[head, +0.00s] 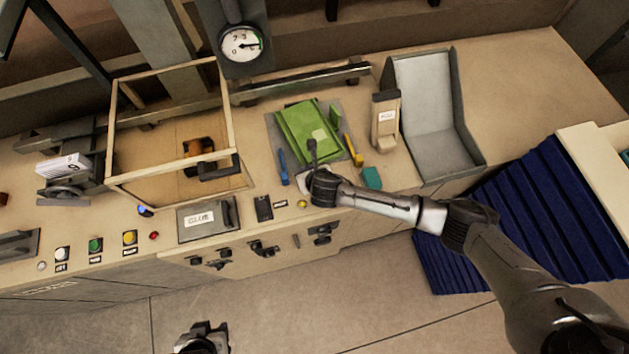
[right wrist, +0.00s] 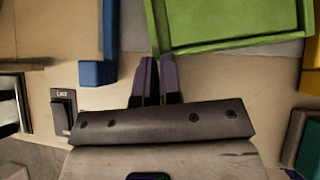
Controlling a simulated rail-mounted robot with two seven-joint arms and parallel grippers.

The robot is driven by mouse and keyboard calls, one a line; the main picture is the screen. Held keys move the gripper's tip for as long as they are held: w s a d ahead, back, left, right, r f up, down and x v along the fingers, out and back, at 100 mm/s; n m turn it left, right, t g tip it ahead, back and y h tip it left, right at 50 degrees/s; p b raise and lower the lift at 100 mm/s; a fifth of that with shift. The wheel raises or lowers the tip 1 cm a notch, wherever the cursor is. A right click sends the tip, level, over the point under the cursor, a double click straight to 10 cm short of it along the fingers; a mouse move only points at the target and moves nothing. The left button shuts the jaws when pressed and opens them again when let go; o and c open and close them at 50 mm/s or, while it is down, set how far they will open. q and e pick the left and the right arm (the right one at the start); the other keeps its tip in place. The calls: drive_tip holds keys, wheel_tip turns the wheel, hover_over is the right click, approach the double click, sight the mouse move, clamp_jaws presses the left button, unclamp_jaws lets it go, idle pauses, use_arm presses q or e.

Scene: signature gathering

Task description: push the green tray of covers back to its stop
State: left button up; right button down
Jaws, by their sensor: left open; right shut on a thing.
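The green tray (head: 309,133) lies on a grey base on the counter, with green covers in it. Its near wall also shows in the right wrist view (right wrist: 235,43). My right gripper (head: 312,148) is at the tray's near side in the head view. In the right wrist view its two fingers (right wrist: 159,66) are close together, with their tips at the tray's near wall, left of its middle. What lies between the fingers is hard to make out. My left gripper (head: 203,328) is open and low at the bottom edge of the head view, away from the counter.
A blue bar (head: 283,167) and a yellow bar (head: 353,150) flank the tray. A dark rail (head: 300,83) runs behind it. A teal block (head: 371,178), a beige stand (head: 385,122) and a grey chute (head: 430,115) stand to the right. A wooden frame (head: 229,125) stands to the left.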

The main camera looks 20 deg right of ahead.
drive_tip(key=s+p, duration=0.2)
drive_tip(key=s+d+p, duration=0.1)
drive_tip(key=shift+s+r, duration=0.1)
drive_tip(key=shift+r, duration=0.25)
drive_tip(key=s, duration=0.1)
drive_tip(key=s+r, duration=0.1)
drive_tip(key=shift+s+a, duration=0.3)
drive_tip(key=v, duration=0.5)
drive_tip(key=shift+s+r, duration=0.1)
drive_tip(key=shift+r, duration=0.05)
drive_tip(key=shift+v, duration=1.1)
drive_tip(key=c, duration=1.8)
unclamp_jaws()
drive_tip(key=shift+a, duration=0.1)
